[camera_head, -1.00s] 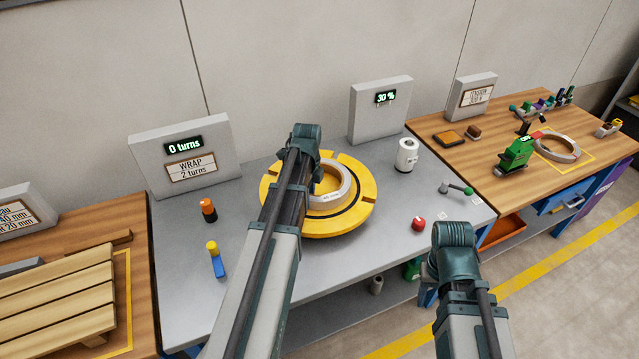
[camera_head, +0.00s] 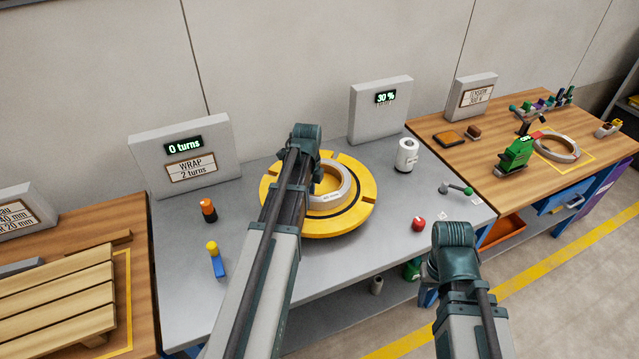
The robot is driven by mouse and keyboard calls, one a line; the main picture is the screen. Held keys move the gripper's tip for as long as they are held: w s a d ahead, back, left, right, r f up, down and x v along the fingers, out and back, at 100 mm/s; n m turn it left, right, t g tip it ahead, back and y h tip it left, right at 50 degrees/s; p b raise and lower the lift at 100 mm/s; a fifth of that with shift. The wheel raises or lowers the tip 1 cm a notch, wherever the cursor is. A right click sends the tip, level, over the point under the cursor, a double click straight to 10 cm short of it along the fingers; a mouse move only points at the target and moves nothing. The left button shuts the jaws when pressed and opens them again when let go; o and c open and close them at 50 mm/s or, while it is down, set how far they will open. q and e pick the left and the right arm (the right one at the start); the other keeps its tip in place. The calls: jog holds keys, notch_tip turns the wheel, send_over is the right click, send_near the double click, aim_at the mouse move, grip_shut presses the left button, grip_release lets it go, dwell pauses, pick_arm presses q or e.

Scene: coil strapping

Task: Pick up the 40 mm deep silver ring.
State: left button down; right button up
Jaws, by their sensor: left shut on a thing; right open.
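A silver ring (camera_head: 342,194) lies on the yellow turntable (camera_head: 352,222) on the middle table. Its left side is hidden behind my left arm. My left gripper (camera_head: 309,188) is at the ring's left side and shut on it; its fingertips are mostly hidden by the arm. The ring looks level and at the turntable's top; I cannot tell whether it is clear of it. Another silver ring (camera_head: 568,156) lies on the right wooden table. My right gripper (camera_head: 447,268) is open and empty, in front of the middle table's right front edge, its fingers mostly hidden.
Around the turntable stand a white cylinder (camera_head: 407,155), a red knob (camera_head: 418,224), a green-ended lever (camera_head: 457,189), an orange-black bottle (camera_head: 208,211) and a blue-yellow piece (camera_head: 215,260). Display boxes (camera_head: 380,108) line the back. A wooden pallet (camera_head: 55,300) lies at left.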

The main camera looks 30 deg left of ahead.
pick_arm(q)
jog(key=shift+r, duration=0.1)
dwell(0.4)
notch_tip(320, 180, up, 3)
jog(key=p, duration=0.3)
jog(key=shift+r+p, duration=0.2)
jog(key=shift+p, duration=0.15)
jog(key=s+d+r+p, duration=0.1)
jog(key=s+d, duration=0.1)
jog(key=s, duration=1.3)
jog(key=shift+s+r, duration=0.2)
jog(key=shift+s, duration=0.2)
